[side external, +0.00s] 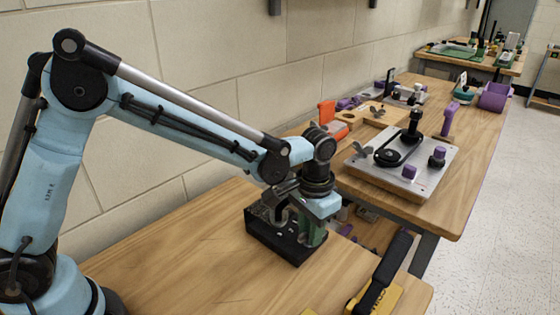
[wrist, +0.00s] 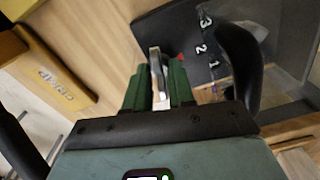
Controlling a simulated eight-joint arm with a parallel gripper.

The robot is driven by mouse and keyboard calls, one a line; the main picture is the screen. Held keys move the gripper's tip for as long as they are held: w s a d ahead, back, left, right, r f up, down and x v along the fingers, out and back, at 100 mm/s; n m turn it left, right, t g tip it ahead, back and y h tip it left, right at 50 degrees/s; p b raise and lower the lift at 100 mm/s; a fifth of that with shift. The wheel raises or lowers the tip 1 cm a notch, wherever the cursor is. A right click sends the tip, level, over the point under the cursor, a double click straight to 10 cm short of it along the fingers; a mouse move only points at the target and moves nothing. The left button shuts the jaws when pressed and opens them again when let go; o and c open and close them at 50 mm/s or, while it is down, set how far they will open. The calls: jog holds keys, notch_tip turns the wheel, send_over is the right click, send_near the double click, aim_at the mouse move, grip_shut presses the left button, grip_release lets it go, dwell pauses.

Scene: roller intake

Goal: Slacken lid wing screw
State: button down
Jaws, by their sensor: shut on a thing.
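A black box-like unit (side external: 272,238) stands near the front edge of the wooden bench, and my gripper (side external: 300,232) reaches down over it. In the wrist view, the green fingers of my gripper (wrist: 158,95) are closed on a thin metal piece (wrist: 155,62), which looks like the wing screw's wing. The black surface beside it (wrist: 190,38) carries the white numbers 1, 2 and 3 and a small red mark. The wing screw's lower part is hidden by the fingers. In the side view the screw cannot be made out.
A yellow tool with a black handle (side external: 376,285) lies at the bench's front right; a yellow block (wrist: 62,72) shows in the wrist view. A second bench holds a metal plate (side external: 425,182) with knobs and a belt. Bare wood (side external: 165,248) lies left of the unit.

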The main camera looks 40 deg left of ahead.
jog(key=shift+n, duration=1.5)
jog(key=c, duration=1.2)
grip_release()
jog(key=shift+o, duration=0.2)
jog(key=shift+r, duration=0.1)
jog(key=shift+r, duration=3.45)
